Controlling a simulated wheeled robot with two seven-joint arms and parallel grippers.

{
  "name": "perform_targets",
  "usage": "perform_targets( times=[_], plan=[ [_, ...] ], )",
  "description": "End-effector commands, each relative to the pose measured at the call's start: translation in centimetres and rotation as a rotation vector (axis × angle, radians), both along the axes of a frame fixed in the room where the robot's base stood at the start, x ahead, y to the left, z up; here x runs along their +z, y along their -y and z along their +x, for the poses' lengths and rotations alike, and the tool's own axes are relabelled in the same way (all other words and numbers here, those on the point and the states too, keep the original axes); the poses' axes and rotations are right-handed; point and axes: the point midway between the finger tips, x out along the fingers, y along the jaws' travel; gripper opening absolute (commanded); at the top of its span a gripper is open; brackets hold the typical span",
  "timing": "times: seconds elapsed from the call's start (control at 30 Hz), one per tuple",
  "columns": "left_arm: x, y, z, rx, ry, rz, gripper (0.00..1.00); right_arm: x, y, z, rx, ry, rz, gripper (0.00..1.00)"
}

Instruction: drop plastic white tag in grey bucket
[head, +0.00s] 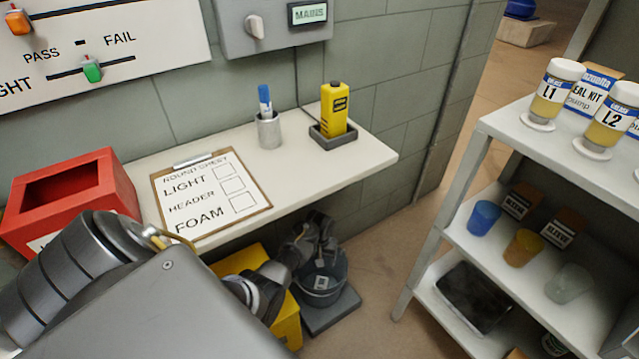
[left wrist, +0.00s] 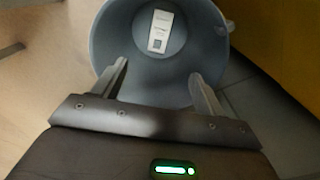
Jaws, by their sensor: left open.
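The grey bucket (head: 340,268) stands on a dark grey base on the floor below the shelf, at the lower middle of the head view. The left wrist view looks down into the bucket (left wrist: 103,35). The white plastic tag (left wrist: 161,30) lies inside it, with dark print on its face; it also shows in the head view (head: 322,283). My left gripper (left wrist: 158,72) is open and empty, its fingers spread over the bucket's near rim and apart from the tag. In the head view my left gripper (head: 318,250) is at the bucket, partly in shadow.
A yellow box (head: 288,325) stands on the floor beside the bucket. Above is a wall shelf (head: 225,150) with a red bin (head: 107,182), a clipboard (head: 250,205), a pen cup (head: 268,132) and a yellow device (head: 333,108). A rack (head: 497,128) stands at right; floor between is clear.

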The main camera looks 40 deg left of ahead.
Motion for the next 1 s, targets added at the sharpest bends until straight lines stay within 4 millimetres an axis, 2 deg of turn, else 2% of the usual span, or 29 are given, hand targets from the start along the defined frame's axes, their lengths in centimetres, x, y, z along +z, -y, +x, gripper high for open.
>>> perform_targets(
  times=[0.23, 0.87, 0.97, 1.0],
  plan=[
    [0.4, 0.0, 0.0, 0.000, 0.000, 0.000, 0.72, -0.8, 1.1, -1.6, -0.027, -0.103, -0.026, 0.36],
    [0.4, 0.0, 0.0, -0.025, 0.001, 0.001, 0.72, -0.8, 1.1, -1.5, -0.027, -0.102, -0.026, 0.36],
    [2.8, -0.4, 2.1, -0.075, 0.075, 0.028, 0.72, -0.8, 1.1, -1.5, -0.027, -0.102, -0.026, 0.36],
    [4.5, -0.5, 3.4, -0.101, 0.123, 0.049, 0.72, -0.8, 1.1, -1.5, -0.027, -0.102, -0.026, 0.36]
  ],
)
